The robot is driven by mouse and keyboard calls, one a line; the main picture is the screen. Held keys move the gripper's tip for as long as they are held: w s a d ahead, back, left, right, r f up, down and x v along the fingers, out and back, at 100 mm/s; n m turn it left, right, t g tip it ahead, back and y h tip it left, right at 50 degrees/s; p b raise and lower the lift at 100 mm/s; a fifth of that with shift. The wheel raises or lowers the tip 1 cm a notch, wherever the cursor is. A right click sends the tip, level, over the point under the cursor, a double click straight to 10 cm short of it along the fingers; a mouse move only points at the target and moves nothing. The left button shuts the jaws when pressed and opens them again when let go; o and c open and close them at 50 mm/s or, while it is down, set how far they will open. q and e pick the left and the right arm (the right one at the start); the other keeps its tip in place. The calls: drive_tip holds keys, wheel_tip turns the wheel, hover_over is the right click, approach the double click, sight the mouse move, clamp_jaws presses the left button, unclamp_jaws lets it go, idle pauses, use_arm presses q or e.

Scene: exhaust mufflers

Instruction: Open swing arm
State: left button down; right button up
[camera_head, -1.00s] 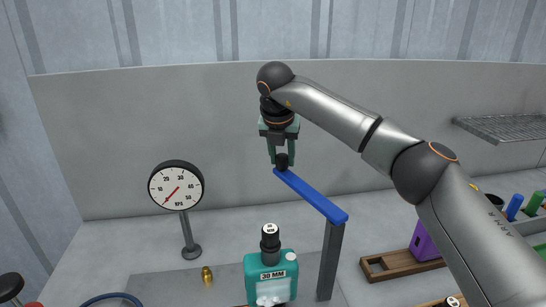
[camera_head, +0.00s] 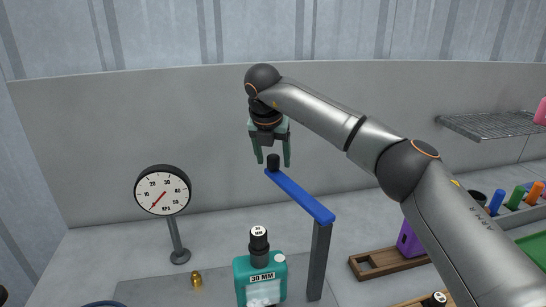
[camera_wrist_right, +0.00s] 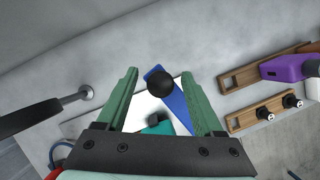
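The swing arm is a blue bar (camera_head: 302,196) on an upright grey post (camera_head: 319,262), with a black knob (camera_head: 273,162) standing on its far left end. My right gripper (camera_head: 272,160) is open, pointing down, with its green fingertips on either side of the knob and gaps beside it. In the right wrist view the round knob (camera_wrist_right: 160,83) shows between the spread fingers, with the blue bar (camera_wrist_right: 172,105) running beneath it. My left gripper is not in view.
A dial gauge (camera_head: 162,191) stands on the left. A teal bottle (camera_head: 260,279) labelled 30 MM stands left of the post, near a small brass fitting (camera_head: 196,280). On the right are a wooden holder (camera_head: 388,262), a purple object (camera_head: 409,240) and a wire shelf (camera_head: 490,125).

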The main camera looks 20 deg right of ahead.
drive_tip(key=b+v, duration=0.1)
drive_tip(key=v, duration=1.1)
drive_tip(key=shift+r, duration=0.25)
